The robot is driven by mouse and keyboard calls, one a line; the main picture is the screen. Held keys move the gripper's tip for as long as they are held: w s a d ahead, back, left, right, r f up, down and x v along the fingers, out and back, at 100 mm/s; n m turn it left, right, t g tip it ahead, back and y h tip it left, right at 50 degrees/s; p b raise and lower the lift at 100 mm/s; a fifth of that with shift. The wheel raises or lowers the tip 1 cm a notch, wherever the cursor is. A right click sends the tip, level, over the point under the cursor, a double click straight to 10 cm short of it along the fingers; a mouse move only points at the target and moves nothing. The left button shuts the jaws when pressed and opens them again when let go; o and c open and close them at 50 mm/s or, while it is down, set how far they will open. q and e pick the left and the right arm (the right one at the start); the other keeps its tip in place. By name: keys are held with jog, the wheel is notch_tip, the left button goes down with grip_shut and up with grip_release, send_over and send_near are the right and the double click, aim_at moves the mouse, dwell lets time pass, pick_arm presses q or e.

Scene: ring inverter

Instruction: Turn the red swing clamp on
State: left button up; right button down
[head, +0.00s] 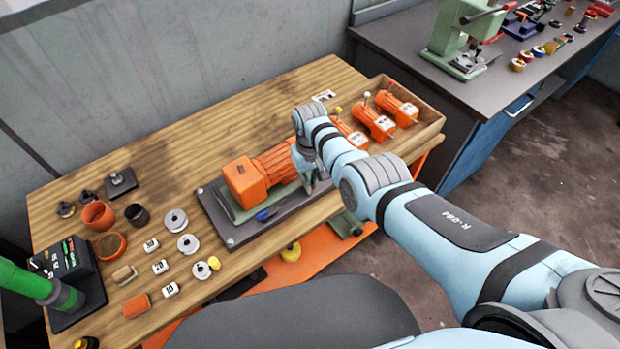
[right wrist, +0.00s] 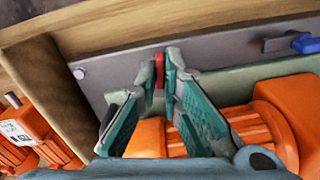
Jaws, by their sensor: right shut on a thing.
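The red swing clamp (right wrist: 160,69) shows in the right wrist view as a small red piece between my right gripper's fingertips. My right gripper (right wrist: 161,75) is shut on it, with its two green fingers close on either side. In the head view my right gripper (head: 312,180) is at the right end of the dark fixture plate (head: 232,232), and the red clamp is hidden there. An orange motor (head: 245,183) lies on the plate beside the gripper. A blue clamp handle (head: 265,215) sits at the plate's front edge.
A wooden tray (head: 432,112) with several orange motors stands right of the plate, near my right arm. Metal rings, orange cups, small blocks and a black control box (head: 68,262) occupy the bench's left part. The bench's back middle is clear.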

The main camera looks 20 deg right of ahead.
jog(key=shift+w+n, duration=0.1)
jog(key=shift+n, duration=1)
jog(key=c, duration=1.7)
grip_release()
jog(key=shift+r, duration=0.1)
notch_tip(320, 180, up, 12)
jog(key=shift+f, duration=0.1)
